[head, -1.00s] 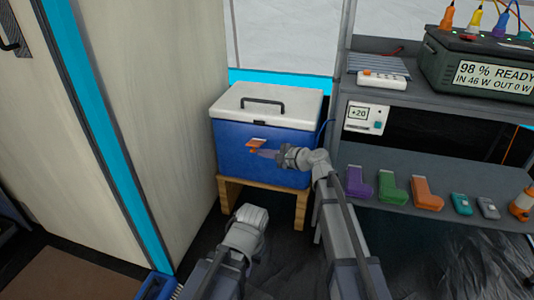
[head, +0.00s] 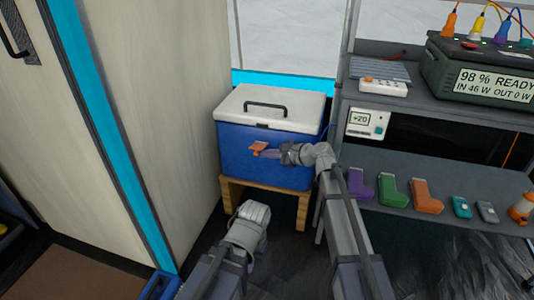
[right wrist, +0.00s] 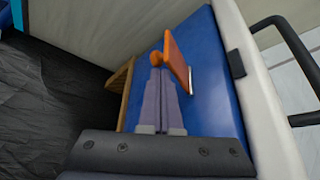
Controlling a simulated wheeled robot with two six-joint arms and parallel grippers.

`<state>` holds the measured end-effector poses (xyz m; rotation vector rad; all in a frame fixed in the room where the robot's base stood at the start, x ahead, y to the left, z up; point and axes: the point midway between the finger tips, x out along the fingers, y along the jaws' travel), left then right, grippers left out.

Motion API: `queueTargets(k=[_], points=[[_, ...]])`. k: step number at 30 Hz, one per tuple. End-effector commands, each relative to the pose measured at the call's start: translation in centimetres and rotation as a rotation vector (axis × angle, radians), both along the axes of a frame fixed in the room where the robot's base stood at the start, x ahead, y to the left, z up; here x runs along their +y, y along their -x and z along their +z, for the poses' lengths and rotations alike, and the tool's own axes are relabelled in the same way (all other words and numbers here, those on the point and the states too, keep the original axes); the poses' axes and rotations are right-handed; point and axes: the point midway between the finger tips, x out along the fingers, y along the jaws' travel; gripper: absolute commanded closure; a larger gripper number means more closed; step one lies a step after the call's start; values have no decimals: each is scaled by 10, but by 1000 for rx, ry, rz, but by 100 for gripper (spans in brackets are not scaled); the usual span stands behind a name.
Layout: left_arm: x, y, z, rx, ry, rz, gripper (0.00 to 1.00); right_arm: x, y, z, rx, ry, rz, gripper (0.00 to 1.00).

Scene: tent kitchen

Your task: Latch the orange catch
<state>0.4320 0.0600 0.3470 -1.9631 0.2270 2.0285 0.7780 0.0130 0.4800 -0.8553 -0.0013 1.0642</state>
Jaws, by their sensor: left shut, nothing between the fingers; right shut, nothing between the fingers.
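The orange catch (head: 259,146) is on the front of a blue cooler box (head: 240,165) with a white lid (head: 290,104). The lid lies down on the box. In the right wrist view the catch (right wrist: 176,58) stands out from the blue front, with a rounded orange end near my fingers. My right gripper (head: 270,153) is shut and empty, its fingertips (right wrist: 163,71) right at the catch; I cannot tell whether they touch it. My left gripper (head: 245,213) is shut and empty, low in front of the box and apart from it; its fingertips are hard to make out.
The box stands on a wooden stand (head: 230,193). A pale cabinet (head: 150,110) is close on the left. A grey shelf (head: 450,165) on the right holds several small coloured objects and a power station (head: 478,70).

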Motion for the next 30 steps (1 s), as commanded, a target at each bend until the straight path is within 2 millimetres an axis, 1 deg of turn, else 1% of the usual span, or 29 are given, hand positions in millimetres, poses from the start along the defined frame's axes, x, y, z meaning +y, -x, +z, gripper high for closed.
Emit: queueTargets(k=[9, 13, 21, 30], points=[[0, 0, 8, 0, 0, 0, 100, 0, -1, 7, 20, -5, -1, 100], [0, 0, 14, 1, 0, 0, 100, 0, -2, 12, 43, -12, -1, 100], [0, 0, 32, 2, -1, 0, 100, -1, -6, 22, 176, -47, 1, 100], [0, 1, 43, 3, -1, 0, 100, -2, -8, 28, 260, -69, 0, 100]])
